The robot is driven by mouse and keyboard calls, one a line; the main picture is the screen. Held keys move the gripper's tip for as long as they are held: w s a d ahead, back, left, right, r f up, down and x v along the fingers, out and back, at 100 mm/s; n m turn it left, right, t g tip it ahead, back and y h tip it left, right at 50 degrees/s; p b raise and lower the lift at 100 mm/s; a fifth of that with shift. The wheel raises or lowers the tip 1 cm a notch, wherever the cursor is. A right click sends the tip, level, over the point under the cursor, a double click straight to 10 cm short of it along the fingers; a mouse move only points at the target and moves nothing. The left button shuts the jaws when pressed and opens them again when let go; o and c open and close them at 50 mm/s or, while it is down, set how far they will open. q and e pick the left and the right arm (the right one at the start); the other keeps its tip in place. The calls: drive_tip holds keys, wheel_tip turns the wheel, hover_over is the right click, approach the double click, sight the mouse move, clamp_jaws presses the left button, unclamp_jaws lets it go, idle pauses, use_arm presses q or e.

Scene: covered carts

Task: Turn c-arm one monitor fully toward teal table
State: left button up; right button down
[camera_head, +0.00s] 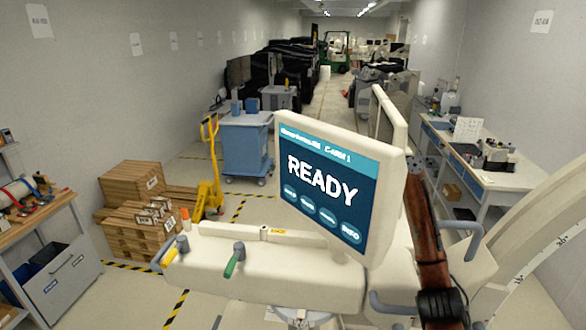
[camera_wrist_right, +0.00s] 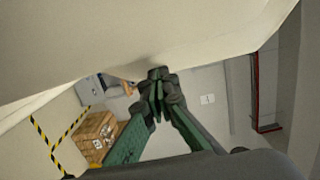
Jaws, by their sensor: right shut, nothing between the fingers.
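The c-arm one monitor (camera_head: 335,185) stands on the beige c-arm cart (camera_head: 285,278). Its lit screen reads "READY" under a "C-ARM 1" heading and faces toward my head camera, angled a little to the left. My right arm rises at the right of the monitor; its gripper end is close to the monitor's right edge, partly hidden. In the right wrist view my right gripper (camera_wrist_right: 158,78) is shut and empty, its fingertips close to a large beige surface; I cannot tell if they touch. My left gripper is not in view. No table is clearly teal.
A blue cart (camera_head: 245,148) stands beyond the monitor, beside a yellow pallet jack (camera_head: 209,170). Wooden crates (camera_head: 142,200) are stacked at left. A white workbench (camera_head: 490,178) with blue edging runs along the right wall. A second panel (camera_head: 389,122) stands just behind the monitor.

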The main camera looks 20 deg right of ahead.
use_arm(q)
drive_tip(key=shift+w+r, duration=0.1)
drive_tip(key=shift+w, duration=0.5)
use_arm(e)
drive_tip(key=shift+s+a+g, duration=0.1)
drive_tip(key=shift+a+g, duration=0.15)
drive_tip(key=shift+g, duration=0.05)
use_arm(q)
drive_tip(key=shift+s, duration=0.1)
